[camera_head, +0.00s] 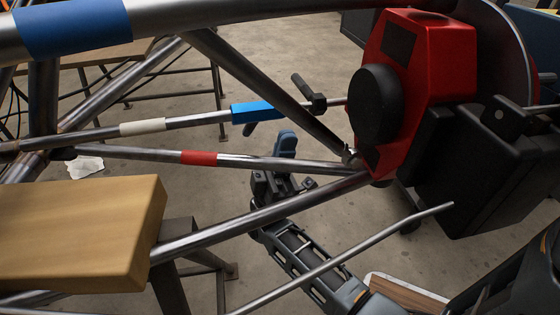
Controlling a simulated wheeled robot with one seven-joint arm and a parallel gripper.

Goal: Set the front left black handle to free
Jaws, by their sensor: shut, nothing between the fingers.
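A black handle (308,92) sits on a thin metal rod just left of the red machine housing. Its short lever tilts up and to the left from a black hub on the rod. A blue sleeve (258,112) is on the same rod, left of the handle. My gripper (285,144) is below the handle in the picture and apart from it. It is shut and empty, and the chassis tubes partly cover it. My arm reaches up to it from the bottom. Only one black handle of this kind is clear in view.
The red housing (440,60) with a round black cap (376,104) stands right, with a black box (480,170) below. Steel tubes (265,212) cross in front of my arm. A wooden block (80,235) is at lower left. Concrete floor shows between the tubes.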

